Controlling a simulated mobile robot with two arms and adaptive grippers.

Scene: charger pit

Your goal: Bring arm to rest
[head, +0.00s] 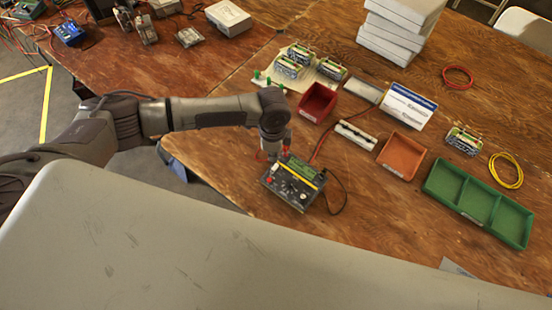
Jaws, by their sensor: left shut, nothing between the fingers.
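My left arm reaches in from the left over the near edge of the wooden table (400,185). Its gripper (274,158) points down at the back left edge of a dark tester box (296,192) with a yellow stripe. The gripper is shut and empty. Its fingertips are small and partly hidden, so I cannot tell whether they touch the tester. My right gripper is not in view.
Around the tester are a red bin (317,102), a white strip (356,135), an orange tray (401,155) and a green divided tray (480,201). A pale board (266,84) with circuit modules lies behind the arm. White boxes (388,40) are stacked at the back.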

